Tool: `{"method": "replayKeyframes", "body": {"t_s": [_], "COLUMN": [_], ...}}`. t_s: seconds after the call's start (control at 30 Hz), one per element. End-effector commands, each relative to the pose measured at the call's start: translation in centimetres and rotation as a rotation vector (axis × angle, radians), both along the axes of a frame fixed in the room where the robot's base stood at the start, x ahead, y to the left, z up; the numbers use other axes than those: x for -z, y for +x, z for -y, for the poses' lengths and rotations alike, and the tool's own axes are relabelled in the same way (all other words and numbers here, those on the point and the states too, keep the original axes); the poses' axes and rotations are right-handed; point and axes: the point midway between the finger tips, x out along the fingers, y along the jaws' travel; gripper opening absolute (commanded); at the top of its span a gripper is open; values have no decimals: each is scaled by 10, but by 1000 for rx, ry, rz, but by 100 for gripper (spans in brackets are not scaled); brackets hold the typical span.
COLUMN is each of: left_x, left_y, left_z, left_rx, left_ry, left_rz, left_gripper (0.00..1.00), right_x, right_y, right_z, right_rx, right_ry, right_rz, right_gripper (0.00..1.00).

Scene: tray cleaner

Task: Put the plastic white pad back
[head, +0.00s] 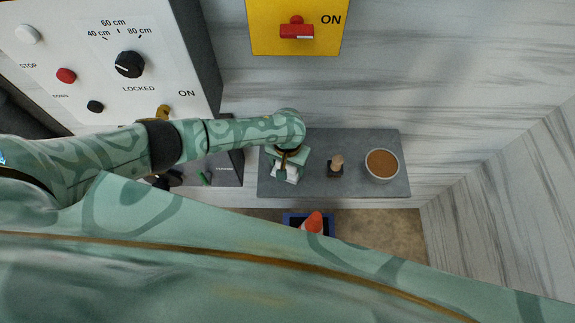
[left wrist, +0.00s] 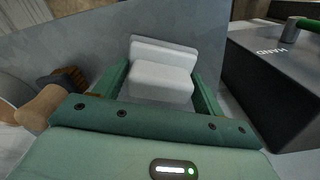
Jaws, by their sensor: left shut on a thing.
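The white pad (left wrist: 162,80) is a small stepped plastic block. In the left wrist view it sits between the two green fingers of my left gripper (left wrist: 160,85), which is shut on it. In the head view my left gripper (head: 285,172) is over the left part of the grey shelf (head: 310,187), with a little of the white pad (head: 291,174) showing. I cannot tell whether the pad touches the shelf. My right gripper does not show in either view.
On the shelf stand a brush with a wooden handle (head: 337,163) and a bowl of brown content (head: 382,165). A dark box (left wrist: 285,75) is close on the right in the left wrist view. A blue bin (head: 325,222) with an orange-red thing lies below the shelf.

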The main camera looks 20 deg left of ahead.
Motion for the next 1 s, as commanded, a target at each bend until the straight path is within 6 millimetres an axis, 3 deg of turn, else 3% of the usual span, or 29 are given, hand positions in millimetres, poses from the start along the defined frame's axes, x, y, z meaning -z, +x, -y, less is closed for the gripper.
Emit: {"method": "replayKeyframes", "body": {"t_s": [0.2, 0.23, 0.3, 0.67, 1.0], "left_x": [3, 3, 3, -4, -78], "left_y": [0, -1, -1, 0, 1], "left_z": [0, 0, 0, 0, 0], "left_rx": [0, 0, 0, 0, 1], "left_ry": [-1, -1, -1, -1, -2], "left_rz": [0, 0, -1, 0, 4], "left_gripper": [44, 73, 92, 92, 92], "right_x": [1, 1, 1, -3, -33], "right_y": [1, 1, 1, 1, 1], "right_z": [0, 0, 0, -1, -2], "right_rx": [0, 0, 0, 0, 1], "right_ry": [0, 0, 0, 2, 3], "right_rz": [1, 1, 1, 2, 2], "right_gripper": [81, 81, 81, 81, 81]}}
